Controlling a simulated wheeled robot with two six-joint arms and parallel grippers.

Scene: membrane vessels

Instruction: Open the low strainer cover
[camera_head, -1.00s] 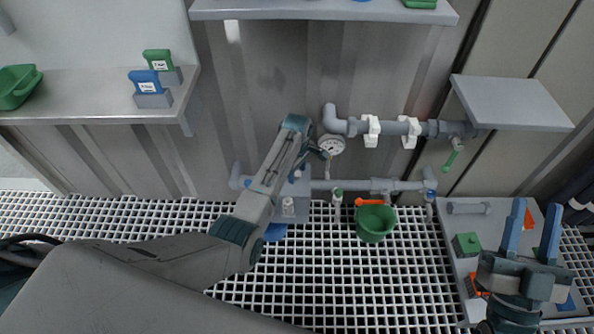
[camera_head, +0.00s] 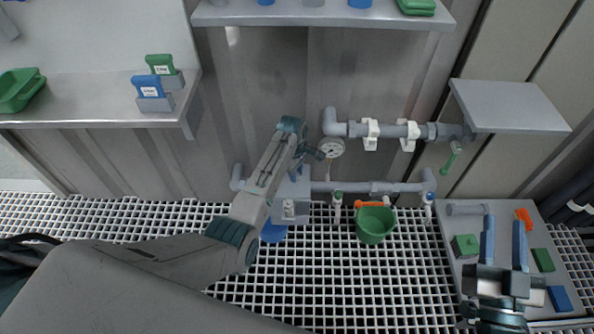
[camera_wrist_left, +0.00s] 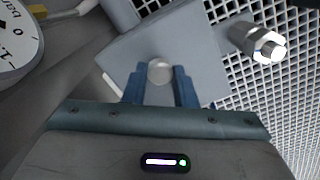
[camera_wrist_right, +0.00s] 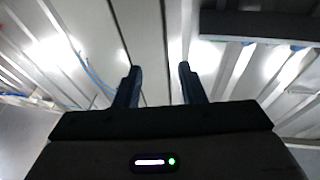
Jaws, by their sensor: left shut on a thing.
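The low strainer appears as a grey block (camera_head: 290,188) on the lower pipe against the wall; my left forearm partly hides it. In the left wrist view, a flat grey plate (camera_wrist_left: 200,60), apparently its cover, has a pale round knob (camera_wrist_left: 160,71). My left gripper (camera_wrist_left: 159,82) is shut on this knob, one blue finger on each side. No open gap at the plate's edge is visible. In the head view the left fingers are hidden behind the arm. My right gripper (camera_head: 504,238) is open and empty above the grey tray at right; its fingers are apart in the right wrist view (camera_wrist_right: 158,80).
A pressure gauge (camera_head: 331,148) sits close beside the left gripper. A metal hex fitting (camera_wrist_left: 258,43) projects from the block. The grey tray (camera_head: 462,287) holds several small parts. An upper pipe (camera_head: 390,130) runs along the wall.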

